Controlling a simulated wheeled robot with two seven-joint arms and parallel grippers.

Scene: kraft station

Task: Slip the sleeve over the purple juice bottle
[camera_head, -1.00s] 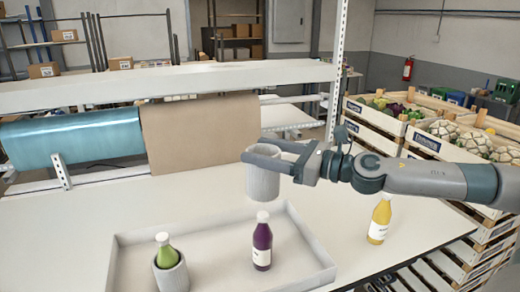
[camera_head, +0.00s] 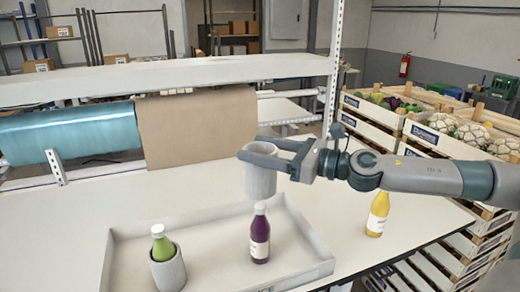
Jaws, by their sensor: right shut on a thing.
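The purple juice bottle (camera_head: 260,236) stands upright in the grey tray (camera_head: 318,268), with a white cap and a white label. My right gripper (camera_head: 262,157) is shut on a grey cylindrical sleeve (camera_head: 260,182). It holds the sleeve upright in the air, behind and above the purple bottle. In the picture the sleeve's lower edge is just above the bottle's cap, and I cannot tell the exact gap in depth. My left gripper is not in view.
A green bottle (camera_head: 162,243) stands inside another grey sleeve (camera_head: 168,270) at the tray's left. A yellow bottle (camera_head: 377,214) stands on the table (camera_head: 400,232) near its right edge. A blue roll (camera_head: 70,133) and brown paper (camera_head: 198,125) hang behind. Crates (camera_head: 440,143) stand at the right.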

